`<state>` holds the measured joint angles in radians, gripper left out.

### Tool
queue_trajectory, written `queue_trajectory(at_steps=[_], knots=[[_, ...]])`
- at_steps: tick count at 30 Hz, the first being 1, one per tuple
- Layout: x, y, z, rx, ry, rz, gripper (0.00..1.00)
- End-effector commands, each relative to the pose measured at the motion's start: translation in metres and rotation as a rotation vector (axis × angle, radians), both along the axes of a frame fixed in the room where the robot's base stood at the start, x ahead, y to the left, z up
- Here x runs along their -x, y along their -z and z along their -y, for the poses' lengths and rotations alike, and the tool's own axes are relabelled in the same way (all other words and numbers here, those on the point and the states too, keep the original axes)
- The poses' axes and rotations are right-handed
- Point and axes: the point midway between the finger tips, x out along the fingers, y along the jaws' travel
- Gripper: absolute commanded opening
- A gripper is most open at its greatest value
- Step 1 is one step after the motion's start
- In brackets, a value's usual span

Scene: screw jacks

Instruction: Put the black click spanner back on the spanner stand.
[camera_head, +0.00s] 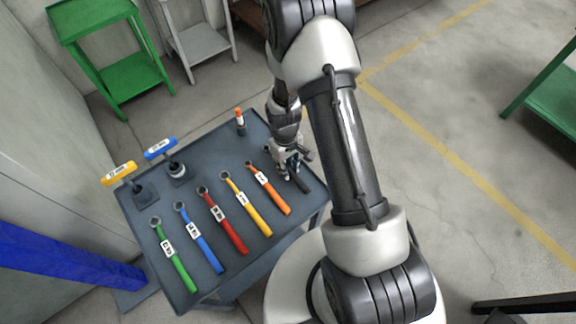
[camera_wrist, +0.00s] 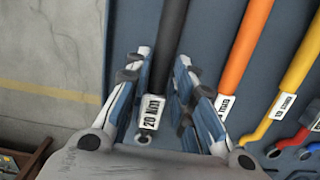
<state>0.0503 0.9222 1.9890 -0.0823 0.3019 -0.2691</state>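The black click spanner (camera_wrist: 170,40) shows in the wrist view with a white "20 Nm" label, between the two fingers of my gripper (camera_wrist: 165,98). The fingers stand on either side of it, with a visible gap to the right finger. In the head view, its dark handle (camera_head: 301,184) sticks out below my gripper (camera_head: 288,172), near the table's right edge. Whether it rests on the surface or hangs just above is unclear. The dark blue-grey table (camera_head: 205,172) carries the row of spanners; I cannot make out a separate spanner stand.
Left of the black spanner lie the orange (camera_head: 270,190), yellow (camera_head: 247,206), red (camera_head: 224,220), blue (camera_head: 200,240) and green (camera_head: 175,258) spanners. Yellow (camera_head: 119,173) and blue (camera_head: 160,149) T-handled tools and an orange-topped item (camera_head: 240,121) stand behind. Open floor (camera_head: 440,200) lies right.

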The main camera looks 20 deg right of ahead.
Motion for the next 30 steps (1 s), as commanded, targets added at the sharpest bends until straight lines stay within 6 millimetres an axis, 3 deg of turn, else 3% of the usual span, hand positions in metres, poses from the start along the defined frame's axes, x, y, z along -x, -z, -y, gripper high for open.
queue_trajectory(at_steps=[9, 20, 23, 30], knots=[[0.000, 0.000, 0.000, 0.000, 0.000, 0.000, 0.43], [0.000, -0.004, 0.000, 0.000, 0.000, 0.000, 0.43], [-0.001, -0.015, 0.000, 0.000, 0.000, 0.002, 0.43], [-0.006, -0.068, -0.001, 0.001, 0.000, 0.004, 0.43]])
